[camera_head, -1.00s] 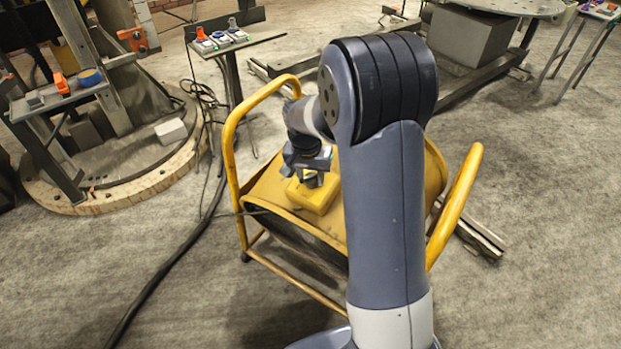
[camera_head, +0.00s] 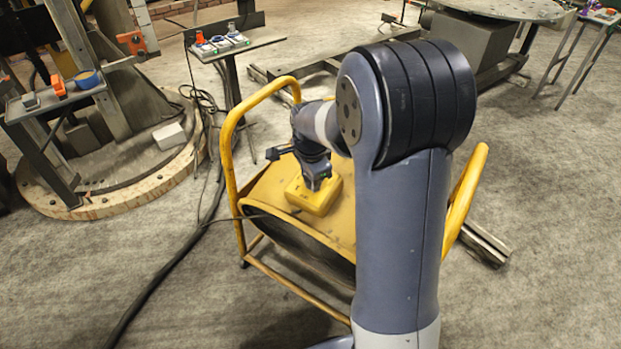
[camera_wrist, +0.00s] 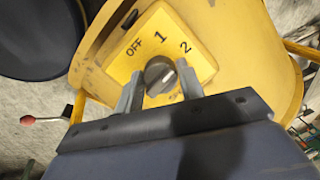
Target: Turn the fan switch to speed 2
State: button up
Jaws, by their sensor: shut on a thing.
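The yellow fan (camera_head: 268,200) stands on the floor inside a tubular frame, with a yellow switch box (camera_head: 313,200) on top. In the wrist view the switch plate (camera_wrist: 122,69) carries the marks OFF, 1 and 2. The dark round knob (camera_wrist: 159,72) sits below the 1, with a light mark on its face. Its ridge seems to slant toward the 2 side, but I cannot tell its exact setting. My gripper (camera_wrist: 161,88) is shut on the knob, one finger on either side. In the head view my gripper (camera_head: 318,184) is over the box, and the knob is hidden.
A small table (camera_head: 250,44) with several coloured parts stands behind the fan. A side shelf (camera_head: 60,98) and round wooden base (camera_head: 110,203) are at left. A dark cable (camera_head: 165,275) runs along the floor. Floor at lower left is mostly clear.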

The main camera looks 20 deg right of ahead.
jog(key=shift+m, duration=0.7)
jog(key=shift+f, duration=0.1)
jog(key=o, duration=1)
jog(key=shift+c, duration=0.2)
jog(key=p+v, duration=0.1)
jog(key=v, duration=1)
jog(key=shift+s, duration=0.1)
